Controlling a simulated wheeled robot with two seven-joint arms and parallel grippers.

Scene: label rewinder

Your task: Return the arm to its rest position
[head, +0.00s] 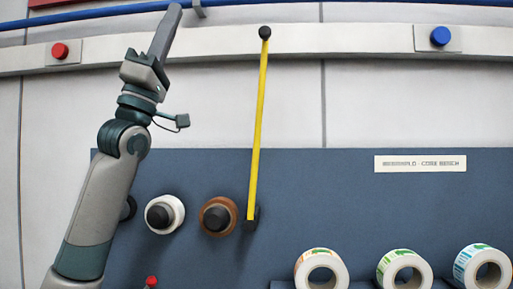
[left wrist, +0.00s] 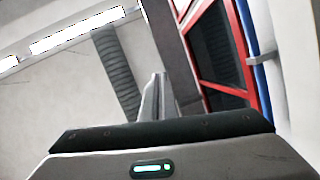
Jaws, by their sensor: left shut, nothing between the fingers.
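My left arm rises from the bottom left in the head view. Its gripper (head: 174,12) points up and slightly right, in front of the pale wall and the white rail. The grey fingers are shut together and hold nothing. In the left wrist view the closed fingers (left wrist: 157,80) point up toward the ceiling area, with nothing between them. My right arm and gripper do not show.
A red button (head: 60,50) and a blue button (head: 440,36) sit on the rail. A white roll (head: 178,207), a brown roll (head: 203,212) and label rolls (head: 403,263) are below.

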